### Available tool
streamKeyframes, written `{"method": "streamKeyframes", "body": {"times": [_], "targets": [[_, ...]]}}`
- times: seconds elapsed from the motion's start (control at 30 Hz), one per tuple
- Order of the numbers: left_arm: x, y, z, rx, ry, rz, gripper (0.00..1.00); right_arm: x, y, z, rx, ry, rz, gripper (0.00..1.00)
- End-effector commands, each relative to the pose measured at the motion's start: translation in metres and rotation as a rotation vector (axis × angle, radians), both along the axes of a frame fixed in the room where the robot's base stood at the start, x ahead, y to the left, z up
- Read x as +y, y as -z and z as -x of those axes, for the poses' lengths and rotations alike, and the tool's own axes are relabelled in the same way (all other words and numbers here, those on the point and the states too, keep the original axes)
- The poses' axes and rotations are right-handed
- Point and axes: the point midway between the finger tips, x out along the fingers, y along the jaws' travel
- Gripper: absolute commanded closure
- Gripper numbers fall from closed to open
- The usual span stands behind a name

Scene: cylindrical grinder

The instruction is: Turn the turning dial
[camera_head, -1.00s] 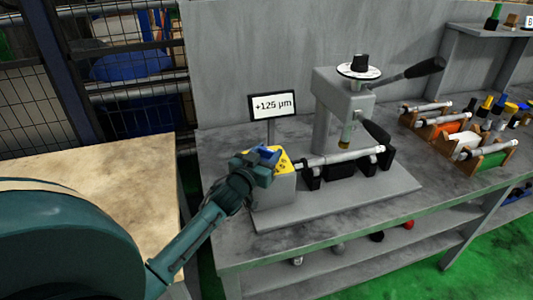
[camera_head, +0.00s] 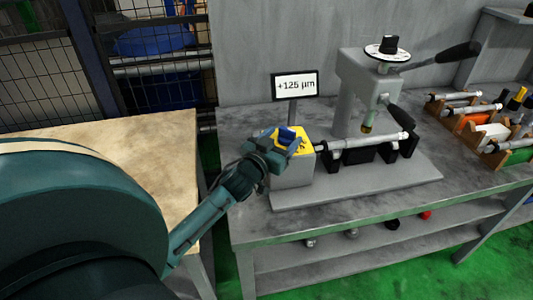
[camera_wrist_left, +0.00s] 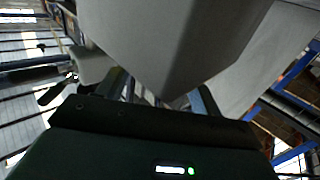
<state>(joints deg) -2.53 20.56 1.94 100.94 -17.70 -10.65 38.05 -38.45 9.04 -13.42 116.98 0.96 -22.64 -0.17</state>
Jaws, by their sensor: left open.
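The turning dial (camera_head: 389,45) is a black knob on a round white scale disc, on top of the grey machine head (camera_head: 371,78). My left gripper (camera_head: 287,141) is at the yellow-topped grey block (camera_head: 293,171) on the left of the machine, well left of and below the dial. It is open, and I see nothing held in it. In the left wrist view its two fingers (camera_wrist_left: 160,92) stand apart, partly hidden, beneath a large grey surface (camera_wrist_left: 178,40). The dial cannot be made out there. My right gripper is not in view.
A display (camera_head: 295,85) reading "+125 µm" stands behind the block. A metal shaft (camera_head: 360,142) lies across black supports. Black handles (camera_head: 458,53) stick out on the right. Racks with shafts (camera_head: 480,118) stand at the right. A wooden tabletop (camera_head: 150,165) is at left.

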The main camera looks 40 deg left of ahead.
Motion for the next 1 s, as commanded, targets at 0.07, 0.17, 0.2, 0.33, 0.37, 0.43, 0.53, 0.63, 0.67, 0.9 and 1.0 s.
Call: {"method": "streamKeyframes", "body": {"times": [0.07,0.17,0.2,0.33,0.37,0.43,0.53,0.63,0.67,0.9,1.0], "targets": [[-0.002,0.003,0.019,0.004,0.001,0.001,0.35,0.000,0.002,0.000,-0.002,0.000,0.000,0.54],[-0.004,0.003,0.042,0.004,0.001,0.002,0.35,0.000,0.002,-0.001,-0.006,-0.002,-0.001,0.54],[-0.004,0.003,0.051,0.003,0.000,0.001,0.35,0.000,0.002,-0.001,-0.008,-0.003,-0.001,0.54],[-0.006,0.003,0.075,0.003,0.000,0.002,0.35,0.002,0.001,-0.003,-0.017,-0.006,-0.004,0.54],[-0.006,0.002,0.079,0.002,0.000,0.002,0.35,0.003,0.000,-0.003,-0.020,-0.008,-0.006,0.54],[-0.007,0.002,0.088,0.002,0.001,0.002,0.35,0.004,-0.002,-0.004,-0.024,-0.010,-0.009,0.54],[-0.008,0.001,0.097,0.000,0.000,0.001,0.35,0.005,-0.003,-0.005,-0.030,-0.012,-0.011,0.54],[-0.008,0.001,0.101,0.000,0.000,0.000,0.35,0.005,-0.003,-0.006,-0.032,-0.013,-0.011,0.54],[-0.008,0.000,0.102,0.000,0.000,0.000,0.35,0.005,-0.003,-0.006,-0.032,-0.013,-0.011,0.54],[-0.008,0.000,0.102,0.000,0.000,0.000,0.35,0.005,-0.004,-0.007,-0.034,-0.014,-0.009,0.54],[-0.008,0.000,0.102,0.000,0.000,0.000,0.35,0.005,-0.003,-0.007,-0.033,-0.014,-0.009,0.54]]}}
